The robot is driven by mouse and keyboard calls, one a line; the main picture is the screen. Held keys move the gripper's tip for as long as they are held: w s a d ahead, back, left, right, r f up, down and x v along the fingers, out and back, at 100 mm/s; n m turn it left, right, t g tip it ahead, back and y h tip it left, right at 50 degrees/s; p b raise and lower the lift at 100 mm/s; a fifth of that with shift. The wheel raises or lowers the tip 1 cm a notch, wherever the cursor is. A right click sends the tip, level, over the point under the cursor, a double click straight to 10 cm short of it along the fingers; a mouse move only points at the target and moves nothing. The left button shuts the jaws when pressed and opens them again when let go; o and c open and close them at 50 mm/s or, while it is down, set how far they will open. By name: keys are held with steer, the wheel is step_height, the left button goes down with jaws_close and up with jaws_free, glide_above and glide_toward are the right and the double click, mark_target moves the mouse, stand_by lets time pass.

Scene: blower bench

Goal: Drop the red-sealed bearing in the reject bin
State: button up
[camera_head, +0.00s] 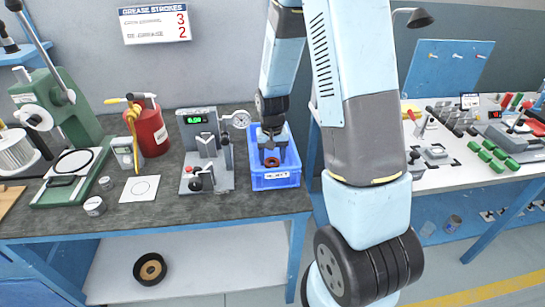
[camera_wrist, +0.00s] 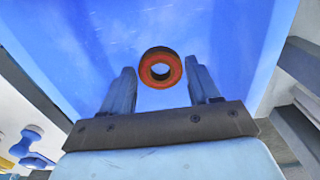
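The red-sealed bearing (camera_wrist: 160,68) is a dark ring with an orange-red face. In the head view the bearing (camera_head: 271,162) shows inside the blue reject bin (camera_head: 276,181), below my gripper (camera_head: 270,148). In the wrist view the bin's blue inside (camera_wrist: 100,35) fills most of the picture. My gripper (camera_wrist: 163,92) has its two fingers apart, with a gap between them. The bearing shows beyond the fingertips, and I see no finger closed on it. Whether it rests on the bin floor is hard to tell.
A grey test fixture with a green display (camera_head: 205,150) stands just left of the bin. A red can (camera_head: 150,128) and a green press (camera_head: 62,120) are farther left. A white bench (camera_head: 450,180) with small parts is at right. A larger ring (camera_head: 150,269) lies on the lower shelf.

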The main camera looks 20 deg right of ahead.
steer(key=o, duration=0.4)
step_height(320, 180, up, 14)
steer(key=shift+f, duration=0.15)
stand_by(0.5)
stand_by(0.4)
steer(key=s+r+n+t, duration=0.2)
steer(key=s+r+t, duration=0.3)
steer(key=s+r, duration=1.4)
steer(key=s, duration=0.3)
steer(key=shift+s+d+t, duration=0.3)
